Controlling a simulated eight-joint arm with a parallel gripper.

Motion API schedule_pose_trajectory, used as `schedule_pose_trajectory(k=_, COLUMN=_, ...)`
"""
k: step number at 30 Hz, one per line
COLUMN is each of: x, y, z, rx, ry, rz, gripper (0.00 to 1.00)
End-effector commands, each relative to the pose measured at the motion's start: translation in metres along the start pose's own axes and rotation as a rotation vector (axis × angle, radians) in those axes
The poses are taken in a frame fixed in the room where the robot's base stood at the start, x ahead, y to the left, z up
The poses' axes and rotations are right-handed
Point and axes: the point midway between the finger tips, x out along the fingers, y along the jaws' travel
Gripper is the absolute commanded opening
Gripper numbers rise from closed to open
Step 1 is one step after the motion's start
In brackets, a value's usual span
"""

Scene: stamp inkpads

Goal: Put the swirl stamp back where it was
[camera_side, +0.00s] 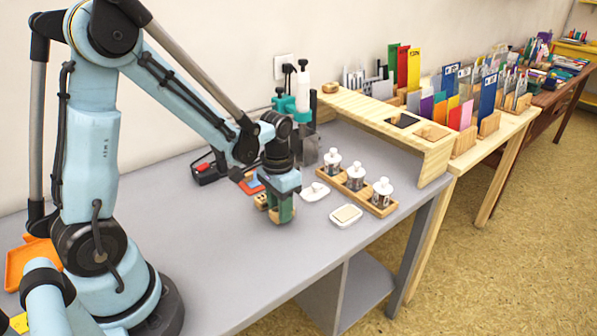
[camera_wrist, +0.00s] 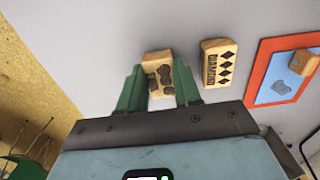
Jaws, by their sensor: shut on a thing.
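My gripper (camera_wrist: 160,92) is shut on a wooden block stamp (camera_wrist: 158,68) with dark rounded marks on its face, which I take for the swirl stamp. In the side view my gripper (camera_side: 281,214) is low over the grey table, and its fingers mostly hide the held stamp. Whether the stamp touches the table cannot be told. A second wooden stamp, with dark diamonds (camera_wrist: 218,62), lies just to the right of the held one in the wrist view, apart from it. Two white-cased inkpads (camera_side: 315,192) (camera_side: 346,215) sit right of my gripper in the side view.
A red-bordered blue card (camera_wrist: 283,72) with a wooden stamp (camera_wrist: 303,62) on it lies beyond the diamond stamp. A wooden rack (camera_side: 385,208) of white-capped bottles stands behind the inkpads. The table front-left of my gripper is clear; its front edge (camera_side: 318,262) is near.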

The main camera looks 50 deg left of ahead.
Motion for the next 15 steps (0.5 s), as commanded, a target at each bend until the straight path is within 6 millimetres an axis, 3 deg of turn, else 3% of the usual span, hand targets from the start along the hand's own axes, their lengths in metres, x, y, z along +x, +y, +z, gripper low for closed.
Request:
schedule_pose_trajectory(k=13, x=0.0055, y=0.0002, z=-0.0001, rx=0.0, ry=0.0, rz=0.0, gripper=0.14)
schedule_pose_trajectory(k=14, x=0.0051, y=0.0002, z=0.0, rx=0.0, ry=0.0, rz=0.0, gripper=0.38)
schedule_pose_trajectory(k=15, x=0.005, y=0.0002, z=0.0, rx=0.0, ry=0.0, rz=0.0, gripper=0.44)
